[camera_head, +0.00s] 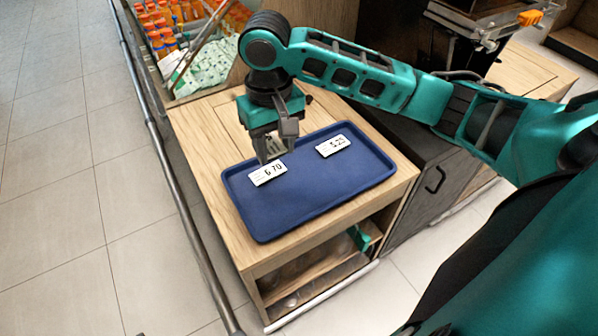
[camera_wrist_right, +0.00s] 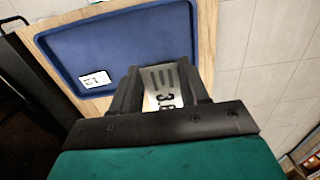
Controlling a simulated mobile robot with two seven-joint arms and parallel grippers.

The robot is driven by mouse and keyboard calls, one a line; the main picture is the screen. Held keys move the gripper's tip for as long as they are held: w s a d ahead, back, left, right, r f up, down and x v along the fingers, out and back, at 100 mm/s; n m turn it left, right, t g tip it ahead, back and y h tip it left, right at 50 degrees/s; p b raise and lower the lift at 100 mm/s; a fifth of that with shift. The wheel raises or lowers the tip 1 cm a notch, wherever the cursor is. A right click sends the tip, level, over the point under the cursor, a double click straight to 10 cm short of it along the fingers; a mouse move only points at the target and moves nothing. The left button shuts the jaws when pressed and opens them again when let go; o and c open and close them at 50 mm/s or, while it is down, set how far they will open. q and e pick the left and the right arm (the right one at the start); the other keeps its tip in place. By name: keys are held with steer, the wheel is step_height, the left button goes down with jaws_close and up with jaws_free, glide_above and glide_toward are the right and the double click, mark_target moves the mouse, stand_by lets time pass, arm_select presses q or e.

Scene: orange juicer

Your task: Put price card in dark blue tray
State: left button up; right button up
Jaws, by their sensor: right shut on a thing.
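The dark blue tray (camera_head: 300,205) lies on the wooden counter and also shows in the right wrist view (camera_wrist_right: 120,35). My right gripper (camera_head: 277,152) hangs over the tray's far left corner. In the right wrist view its fingers (camera_wrist_right: 162,90) are shut on a white price card (camera_wrist_right: 163,84) with dark bars and digits. In the head view the held card is mostly hidden by the fingers. A price card reading 6.70 (camera_head: 268,173) lies at the tray's left side, just below the fingertips. Another card (camera_head: 333,146) lies at the tray's far right; it also shows in the wrist view (camera_wrist_right: 95,79).
A produce display with orange bottles (camera_head: 165,35) and a green patterned bag (camera_head: 205,70) stands behind the counter. A metal rail (camera_head: 165,160) runs along its left side. A dark cabinet (camera_head: 425,165) stands at the right. The near half of the tray is bare.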

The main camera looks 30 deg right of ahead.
steer(key=b, duration=0.3)
glide_above(281, 215)
step_height(281, 215, down, 16)
steer(key=shift+r, duration=0.1)
step_height(281, 215, down, 4)
steer(key=shift+r+b, duration=0.2)
steer(key=shift+b, duration=0.3)
steer(key=shift+f, duration=0.25)
steer(key=shift+f, duration=0.1)
steer(key=o, duration=1)
steer(key=shift+o, duration=0.2)
step_height(281, 215, up, 12)
steer(key=p, duration=0.2)
steer(key=shift+p, duration=0.3)
